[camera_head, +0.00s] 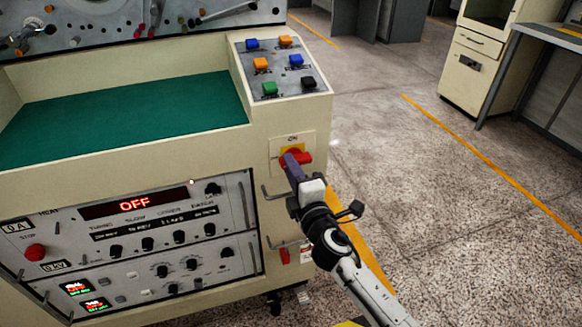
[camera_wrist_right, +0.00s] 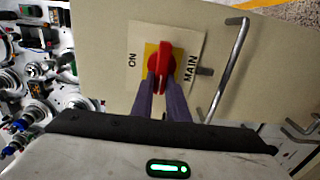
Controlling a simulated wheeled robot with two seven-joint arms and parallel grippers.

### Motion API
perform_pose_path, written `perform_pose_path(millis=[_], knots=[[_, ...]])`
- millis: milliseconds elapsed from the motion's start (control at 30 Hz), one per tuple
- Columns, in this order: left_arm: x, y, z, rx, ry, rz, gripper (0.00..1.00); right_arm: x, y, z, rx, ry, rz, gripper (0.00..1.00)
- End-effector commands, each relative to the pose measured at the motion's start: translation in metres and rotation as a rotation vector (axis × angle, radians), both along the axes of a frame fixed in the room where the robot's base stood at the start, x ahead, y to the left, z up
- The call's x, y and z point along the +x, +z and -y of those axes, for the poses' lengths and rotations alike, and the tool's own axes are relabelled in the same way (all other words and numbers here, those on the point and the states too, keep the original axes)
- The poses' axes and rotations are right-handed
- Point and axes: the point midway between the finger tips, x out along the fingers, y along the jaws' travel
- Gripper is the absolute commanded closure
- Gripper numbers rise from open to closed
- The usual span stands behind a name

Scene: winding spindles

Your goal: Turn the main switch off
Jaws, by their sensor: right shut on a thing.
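The main switch is a red rotary handle (camera_head: 303,158) on a yellow and cream plate on the front of the cream machine, near its right edge. In the right wrist view the red handle (camera_wrist_right: 160,68) stands across the yellow square, with "ON" on one side and "MAIN" on the other. My right gripper (camera_head: 293,160) reaches the switch from the front. In the right wrist view its two purple fingers (camera_wrist_right: 163,86) are shut on the red handle, partly hiding its lower end. My left gripper is not in view.
A metal bar handle (camera_wrist_right: 230,68) sticks out beside the switch. The machine's panel has a display reading "OFF" (camera_head: 134,205), a red stop button (camera_head: 35,252) and several knobs. Coloured buttons (camera_head: 270,88) sit on top. Open floor (camera_head: 440,200) lies to the right.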

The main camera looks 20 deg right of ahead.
Motion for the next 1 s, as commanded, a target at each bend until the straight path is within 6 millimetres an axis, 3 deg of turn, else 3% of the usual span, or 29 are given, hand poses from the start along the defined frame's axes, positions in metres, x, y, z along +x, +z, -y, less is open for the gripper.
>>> perform_pose_path(millis=[433,467,567,867,1000], knots=[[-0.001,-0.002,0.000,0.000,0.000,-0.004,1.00,0.000,-0.002,0.000,-0.015,0.000,-0.001,1.00],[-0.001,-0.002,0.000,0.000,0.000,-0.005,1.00,0.000,-0.001,0.000,-0.015,0.000,-0.001,0.83],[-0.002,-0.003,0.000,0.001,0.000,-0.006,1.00,0.000,-0.001,0.000,-0.014,0.000,-0.002,0.67],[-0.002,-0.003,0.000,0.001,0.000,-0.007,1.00,-0.001,-0.001,0.000,-0.011,0.000,-0.001,0.67],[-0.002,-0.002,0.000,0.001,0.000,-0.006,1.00,-0.014,-0.002,0.001,-0.011,0.000,-0.003,0.67]])
